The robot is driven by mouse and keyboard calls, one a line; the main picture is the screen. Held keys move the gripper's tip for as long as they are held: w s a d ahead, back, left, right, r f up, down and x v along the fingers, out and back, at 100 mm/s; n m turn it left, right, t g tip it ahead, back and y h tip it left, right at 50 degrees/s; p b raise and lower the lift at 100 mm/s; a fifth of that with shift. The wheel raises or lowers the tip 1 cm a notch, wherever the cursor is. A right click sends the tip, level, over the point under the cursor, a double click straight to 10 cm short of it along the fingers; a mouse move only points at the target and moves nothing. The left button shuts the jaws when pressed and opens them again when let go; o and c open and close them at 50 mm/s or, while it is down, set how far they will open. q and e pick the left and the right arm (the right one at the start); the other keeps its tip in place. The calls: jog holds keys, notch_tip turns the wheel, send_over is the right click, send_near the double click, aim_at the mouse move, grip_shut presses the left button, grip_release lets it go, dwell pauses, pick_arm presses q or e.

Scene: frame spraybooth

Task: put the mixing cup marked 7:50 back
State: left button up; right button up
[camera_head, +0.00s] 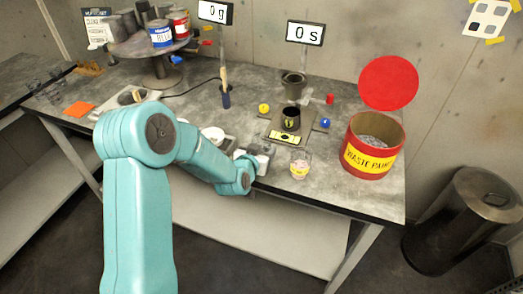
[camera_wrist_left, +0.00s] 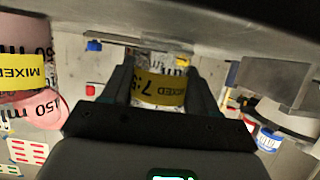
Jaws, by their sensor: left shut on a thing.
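The mixing cup (camera_wrist_left: 160,86) with a yellow label reading "MIXED 7:5…" is between the two dark fingers of my left gripper (camera_wrist_left: 162,72) in the wrist view. The fingers cover both its sides and the end of the label. In the head view my left gripper (camera_head: 252,157) is at the table's front edge, mostly hidden by my own arm, and the held cup is hard to make out. A second cup (camera_head: 299,168) with a pink content and yellow label stands to the right; it also shows at the left of the wrist view (camera_wrist_left: 22,65). My right gripper is not in view.
A black pot (camera_head: 291,119) stands on a yellow-marked plate behind the gripper, near yellow and blue balls. A red waste bucket (camera_head: 372,147) stands at the right. A turntable with paint cans (camera_head: 161,34) is at the back left. Free tabletop lies right of the pink cup.

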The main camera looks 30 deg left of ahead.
pick_arm(q)
jog(key=shift+s+r, duration=0.1)
jog(key=shift+f+b, duration=0.2)
jog(key=shift+b, duration=0.15)
jog(key=o, duration=1.1)
jog(key=shift+r, duration=0.1)
